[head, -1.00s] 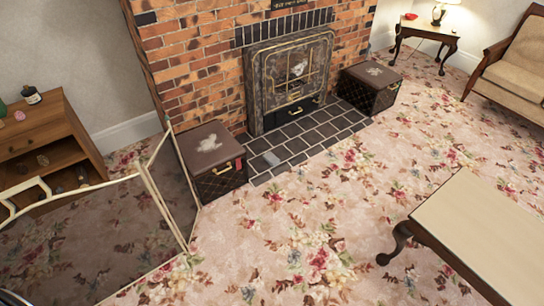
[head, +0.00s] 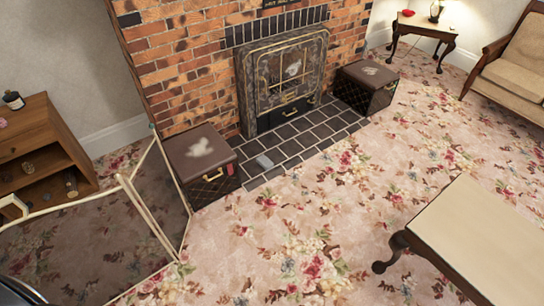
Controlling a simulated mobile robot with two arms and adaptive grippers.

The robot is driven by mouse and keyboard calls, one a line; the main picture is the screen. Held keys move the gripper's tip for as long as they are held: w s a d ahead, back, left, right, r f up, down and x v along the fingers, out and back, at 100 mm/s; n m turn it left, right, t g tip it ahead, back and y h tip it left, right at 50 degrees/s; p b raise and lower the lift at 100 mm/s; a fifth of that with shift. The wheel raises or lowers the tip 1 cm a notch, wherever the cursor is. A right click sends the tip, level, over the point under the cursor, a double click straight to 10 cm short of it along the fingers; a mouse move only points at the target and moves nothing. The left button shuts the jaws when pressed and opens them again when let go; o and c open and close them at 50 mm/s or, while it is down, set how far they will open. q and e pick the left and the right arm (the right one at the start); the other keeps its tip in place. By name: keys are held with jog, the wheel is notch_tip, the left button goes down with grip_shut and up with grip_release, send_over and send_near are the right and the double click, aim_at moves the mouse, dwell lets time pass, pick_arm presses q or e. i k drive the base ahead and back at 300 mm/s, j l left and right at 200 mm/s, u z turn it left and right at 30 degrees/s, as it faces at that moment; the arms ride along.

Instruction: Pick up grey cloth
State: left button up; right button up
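A small flat grey piece (head: 265,162), which looks like the grey cloth, lies on the dark tiled hearth (head: 310,135) near its front edge, just right of the left brown box. It is too small to see its folds. A pale grey patch (head: 200,147) shows on the lid of the left box (head: 205,168), and another pale patch (head: 371,71) on the right box (head: 366,88); I cannot tell what either is. Neither of my grippers shows in the head view.
A framed folding screen (head: 165,190) stands at the left, beside the left box. A wooden shelf unit (head: 45,150) is behind it. A low table (head: 475,235) stands at the right. The floral carpet (head: 310,215) between is clear up to the hearth.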

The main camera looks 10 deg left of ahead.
aim_at(267, 164)
jog(key=i+l, duration=0.1)
jog(key=i, duration=0.9)
jog(key=i+l, duration=0.1)
jog(key=i, duration=0.9)
jog(key=j+u, duration=0.05)
